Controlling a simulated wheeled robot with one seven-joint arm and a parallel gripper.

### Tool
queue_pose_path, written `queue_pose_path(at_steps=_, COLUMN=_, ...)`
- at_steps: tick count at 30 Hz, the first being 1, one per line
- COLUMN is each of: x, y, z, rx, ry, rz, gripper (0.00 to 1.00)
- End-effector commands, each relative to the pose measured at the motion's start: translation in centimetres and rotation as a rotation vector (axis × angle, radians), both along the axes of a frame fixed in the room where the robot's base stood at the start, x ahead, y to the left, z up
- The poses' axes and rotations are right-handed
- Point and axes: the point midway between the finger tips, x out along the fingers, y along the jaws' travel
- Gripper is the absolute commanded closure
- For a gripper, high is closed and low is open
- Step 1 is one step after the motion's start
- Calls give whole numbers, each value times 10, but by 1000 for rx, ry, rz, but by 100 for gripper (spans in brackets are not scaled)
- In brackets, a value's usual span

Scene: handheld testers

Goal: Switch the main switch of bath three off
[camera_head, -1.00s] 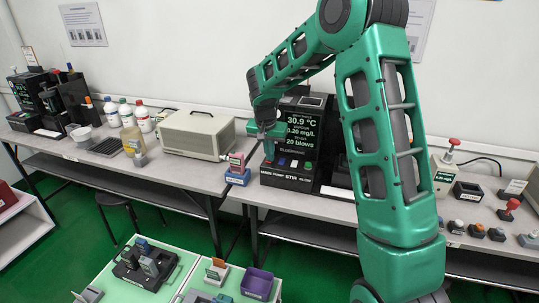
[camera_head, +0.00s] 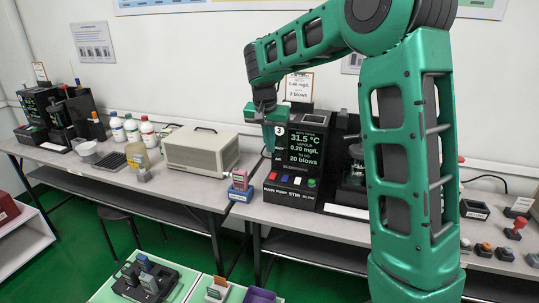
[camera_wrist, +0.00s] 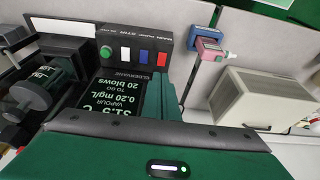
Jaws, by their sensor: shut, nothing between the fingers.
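The bath three tester (camera_head: 318,140), a black unit marked 3, stands on the bench with a lit screen. Its lower front panel (camera_head: 290,194) has a row of switches above the labels MAIN, PUMP, STIR and BLOW. The red main switch (camera_head: 272,175) is at the left end; in the wrist view it (camera_wrist: 161,58) is at the right end of the upside-down row. I cannot tell its position. My gripper (camera_head: 269,150) is shut and empty, at the left side of the screen above the red switch. The wrist view shows its green fingers (camera_wrist: 166,92) pointing toward that switch, apparently not touching.
A blue-and-pink small tester (camera_head: 240,182) stands just left of bath three. A beige box (camera_head: 202,150) is farther left. Blue, white and green switches sit close beside the red one. Another black tester (camera_head: 50,112) stands at the bench's far left.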

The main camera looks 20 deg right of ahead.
Motion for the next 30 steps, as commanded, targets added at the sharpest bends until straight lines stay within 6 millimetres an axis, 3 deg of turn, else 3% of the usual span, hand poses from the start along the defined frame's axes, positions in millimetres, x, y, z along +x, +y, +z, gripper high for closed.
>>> queue_pose_path(at_steps=14, x=-1, y=1, z=6, rx=-1, ry=-1, rz=1, gripper=100)
queue_pose_path(at_steps=30, x=13, y=-6, z=10, rx=-28, ry=-32, rz=1, gripper=100)
